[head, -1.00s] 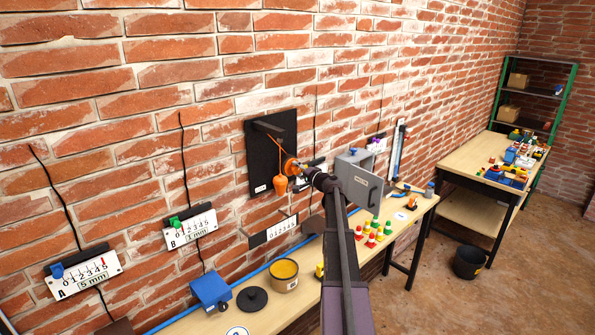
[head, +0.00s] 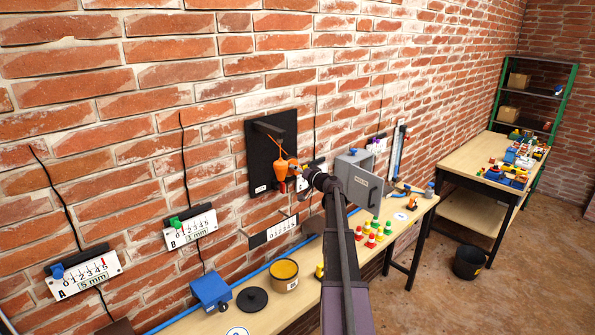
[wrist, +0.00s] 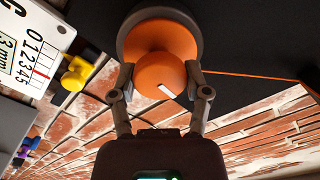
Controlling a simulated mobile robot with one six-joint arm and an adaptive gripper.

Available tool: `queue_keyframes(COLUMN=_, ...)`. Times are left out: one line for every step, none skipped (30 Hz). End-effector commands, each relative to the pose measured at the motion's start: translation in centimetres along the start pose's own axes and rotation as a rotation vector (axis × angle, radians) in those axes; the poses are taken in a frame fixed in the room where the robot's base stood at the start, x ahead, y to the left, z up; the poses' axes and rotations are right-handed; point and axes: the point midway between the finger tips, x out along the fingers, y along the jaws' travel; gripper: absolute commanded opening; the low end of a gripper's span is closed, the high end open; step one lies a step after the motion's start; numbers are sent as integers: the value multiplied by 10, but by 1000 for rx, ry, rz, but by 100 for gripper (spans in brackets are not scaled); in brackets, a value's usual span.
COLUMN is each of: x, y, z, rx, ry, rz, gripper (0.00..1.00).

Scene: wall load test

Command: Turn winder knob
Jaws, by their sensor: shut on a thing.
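The orange winder knob (wrist: 158,66) has a short white mark and sits in front of a dark round drum in the wrist view. My gripper (wrist: 160,82) is shut on the knob, one finger at each side. In the head view my gripper (head: 304,174) is at the lower right of the black wall board (head: 286,127). An orange weight (head: 280,168) hangs on a cord from the board's top bracket, just left of my gripper. The knob is mostly hidden there. The orange cord (wrist: 252,76) runs right from the drum in the wrist view.
A white scale C with a yellow slider (wrist: 76,74) is close left of my gripper in the wrist view. A grey box with an open door (head: 360,184) stands right of my arm. A bench (head: 330,285) below holds a yellow-filled pot (head: 285,277) and several coloured pieces.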

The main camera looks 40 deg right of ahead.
Motion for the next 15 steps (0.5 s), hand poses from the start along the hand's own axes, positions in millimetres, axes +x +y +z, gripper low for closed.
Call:
queue_keyframes(x=1, y=0, z=-1, rx=-1, ry=2, rz=0, gripper=14)
queue_keyframes(x=1, y=0, z=-1, rx=-1, ry=2, rz=0, gripper=14)
queue_keyframes(x=1, y=0, z=-1, rx=-1, ry=2, rz=0, gripper=14)
queue_keyframes(x=1, y=0, z=-1, rx=-1, ry=2, rz=0, gripper=14)
queue_keyframes(x=1, y=0, z=-1, rx=-1, ry=2, rz=0, gripper=14)
queue_keyframes(x=1, y=0, z=-1, rx=-1, ry=2, rz=0, gripper=14)
queue_keyframes(x=1, y=0, z=-1, rx=-1, ry=2, rz=0, gripper=14)
queue_keyframes(x=1, y=0, z=-1, rx=-1, ry=2, rz=0, gripper=14)
queue_keyframes(x=1, y=0, z=-1, rx=-1, ry=2, rz=0, gripper=14)
queue_keyframes(x=1, y=0, z=-1, rx=-1, ry=2, rz=0, gripper=14)
queue_keyframes(x=1, y=0, z=-1, rx=0, ry=2, rz=0, gripper=14)
queue_keyframes(x=1, y=0, z=-1, rx=0, ry=2, rz=0, gripper=74)
queue_keyframes(x=1, y=0, z=-1, rx=0, ry=2, rz=0, gripper=82)
queue_keyframes(x=1, y=0, z=-1, rx=0, ry=1, rz=0, gripper=91)
queue_keyframes(x=1, y=0, z=-1, rx=0, ry=1, rz=0, gripper=96)
